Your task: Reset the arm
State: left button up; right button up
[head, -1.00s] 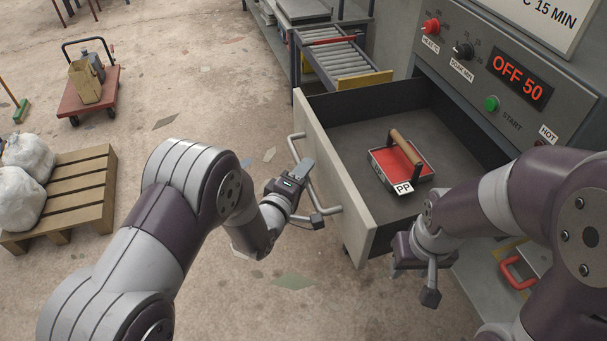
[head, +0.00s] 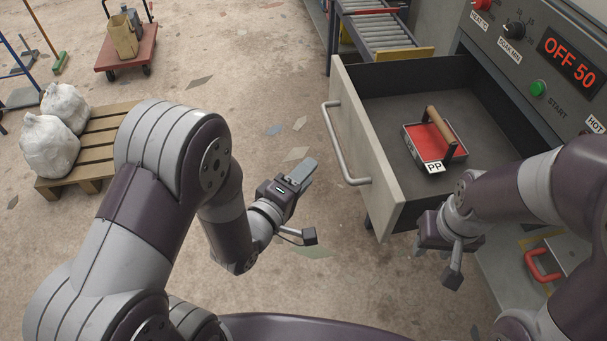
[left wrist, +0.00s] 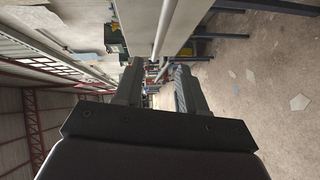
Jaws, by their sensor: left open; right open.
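My left gripper (head: 302,176) is open and empty in the head view, in free air to the left of the drawer handle (head: 342,145) and apart from it. In the left wrist view its two fingers (left wrist: 152,88) stand apart, with the pale handle bar beyond them. My right gripper (head: 432,240) hangs by the right side of the drawer front; its fingers are partly hidden by its own wrist. The drawer (head: 372,150) is pulled out. In it lies a red tray with a wooden handle (head: 436,143) and a "PP" label.
The machine's panel (head: 540,60) reads "OFF 50" above a green START button. A red handle (head: 543,266) is low at the right. A roller conveyor (head: 378,30) stands behind. A pallet with white sacks (head: 90,150) and a red cart (head: 127,55) are at the left.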

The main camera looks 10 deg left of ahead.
dwell(0.4)
pick_arm(q)
jog(key=s+a+f+m+g+y+p, duration=0.1)
jog(key=s+a+f+m+g+y, duration=0.45)
jog(key=f+m+g, duration=0.35)
jog(key=s+a+r+m+g+y+p, duration=0.1)
jog(key=s+a+r+m+g+p, duration=0.1)
jog(key=r, duration=0.9)
jog(key=s+a+g+p, duration=0.1)
jog(key=s+a+g, duration=0.1)
jog(key=s+a, duration=0.1)
jog(key=shift+s+a+r+m+g, duration=0.2)
jog(key=shift+s+a+m+g, duration=0.1)
jog(key=shift+m, duration=0.1)
